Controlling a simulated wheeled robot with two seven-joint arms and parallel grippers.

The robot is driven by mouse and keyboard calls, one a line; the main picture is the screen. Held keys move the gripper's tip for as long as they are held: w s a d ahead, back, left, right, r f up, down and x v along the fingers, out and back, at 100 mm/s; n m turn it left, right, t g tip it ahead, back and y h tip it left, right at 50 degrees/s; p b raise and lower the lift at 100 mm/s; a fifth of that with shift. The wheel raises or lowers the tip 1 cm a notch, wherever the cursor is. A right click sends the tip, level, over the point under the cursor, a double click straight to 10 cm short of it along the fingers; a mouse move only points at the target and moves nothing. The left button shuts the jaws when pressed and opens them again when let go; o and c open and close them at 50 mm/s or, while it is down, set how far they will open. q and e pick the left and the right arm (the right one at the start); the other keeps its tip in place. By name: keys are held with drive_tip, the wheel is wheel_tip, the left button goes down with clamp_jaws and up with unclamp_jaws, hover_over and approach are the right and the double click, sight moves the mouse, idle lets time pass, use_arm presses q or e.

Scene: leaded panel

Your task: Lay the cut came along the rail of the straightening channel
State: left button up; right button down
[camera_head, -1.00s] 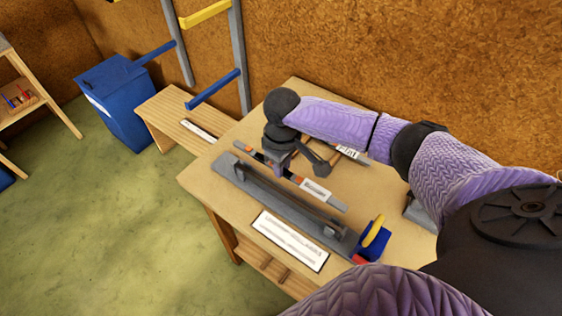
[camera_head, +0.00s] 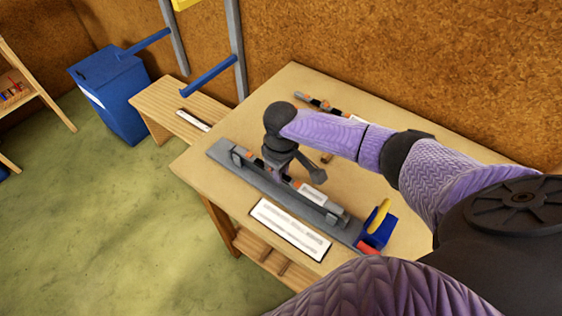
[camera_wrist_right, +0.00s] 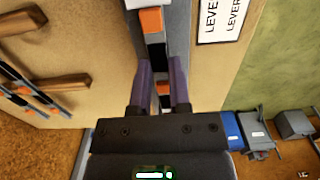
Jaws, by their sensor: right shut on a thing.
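The cut came (camera_head: 311,194), a grey strip with orange and black bands and a white label, is in my right gripper (camera_head: 279,176). The gripper is shut on it near mid-length, from above. The came lies lengthwise along the grey straightening channel (camera_head: 221,149) on the table, parallel to its rail. I cannot tell whether it touches the rail or hovers just over it. In the right wrist view the came (camera_wrist_right: 151,20) runs between my purple fingers (camera_wrist_right: 160,85). My left gripper is not in view.
A blue block with a yellow handle (camera_head: 378,222) stands at the channel's near end. A white label card (camera_head: 290,228) lies in front. Another banded strip (camera_head: 322,104) lies at the back of the table (camera_head: 300,80). A blue bin (camera_head: 110,95) stands at the left.

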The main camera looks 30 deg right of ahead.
drive_tip(key=shift+f, duration=0.1)
idle(0.3)
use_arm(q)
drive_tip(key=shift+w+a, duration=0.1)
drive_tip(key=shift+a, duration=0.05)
use_arm(e)
drive_tip(key=shift+f, duration=0.15)
drive_tip(key=shift+c, duration=2.4)
unclamp_jaws()
drive_tip(key=shift+r, duration=0.25)
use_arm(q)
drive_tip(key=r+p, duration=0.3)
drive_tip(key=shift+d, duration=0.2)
use_arm(e)
wheel_tip(320, 180, up, 9)
drive_tip(key=shift+r, duration=0.2)
